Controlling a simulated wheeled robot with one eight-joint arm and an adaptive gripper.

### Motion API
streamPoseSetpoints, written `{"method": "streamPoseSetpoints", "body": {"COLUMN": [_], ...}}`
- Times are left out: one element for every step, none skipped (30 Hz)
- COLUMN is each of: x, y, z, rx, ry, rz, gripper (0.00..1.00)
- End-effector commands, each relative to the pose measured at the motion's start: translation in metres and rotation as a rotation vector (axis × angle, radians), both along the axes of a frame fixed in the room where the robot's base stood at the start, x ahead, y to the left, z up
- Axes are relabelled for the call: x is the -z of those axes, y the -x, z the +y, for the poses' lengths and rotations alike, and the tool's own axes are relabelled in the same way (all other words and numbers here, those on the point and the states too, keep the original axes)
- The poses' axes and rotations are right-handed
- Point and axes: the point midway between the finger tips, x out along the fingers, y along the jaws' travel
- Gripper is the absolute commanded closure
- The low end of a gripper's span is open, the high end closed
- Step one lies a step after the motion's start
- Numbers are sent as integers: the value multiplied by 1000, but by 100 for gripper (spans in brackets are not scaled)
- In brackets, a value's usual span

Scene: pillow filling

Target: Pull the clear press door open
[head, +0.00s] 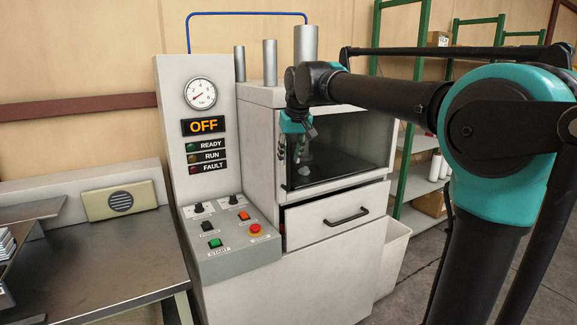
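The clear press door (345,150) is a dark-tinted see-through panel in a pale frame on the front of the grey press cabinet (262,150). It looks shut. My gripper (292,158) hangs down in front of the door's left part, fingers pointing down. A short dark piece, perhaps part of a handle, shows at the door's lower left corner near my fingers. I cannot tell whether my fingers touch the door. They are small and dark against the panel, so their opening is unclear.
Below the door is a drawer with a black handle (347,217), slightly ajar at its left side. The control panel (222,235) with buttons juts out at left; the display reads OFF. A metal table (90,265) stands left. Green shelving (412,150) stands behind right.

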Motion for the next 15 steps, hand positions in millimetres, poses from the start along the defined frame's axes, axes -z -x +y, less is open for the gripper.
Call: {"method": "streamPoseSetpoints", "body": {"x": [8,12,17,21,24,27,30,32,34,35,36,37,37,37,37], "y": [-3,-5,-7,-8,-10,-11,-12,-12,-13,-13,-14,-14,-14,-14,-14], "z": [1,2,3,3,4,4,5,5,5,5,6,6,6,6,6], "rx": [0,0,0,0,0,0,0,0,0,0,0,0,0,0,0], "ry": [0,0,0,0,0,0,0,0,0,0,0,0,0,0,0], "rz": [0,0,0,0,0,0,0,0,0,0,0,0,0,0,0], "gripper": [68,68,68,68,68,68,68,68,68,68,68,68,68,68,68]}}
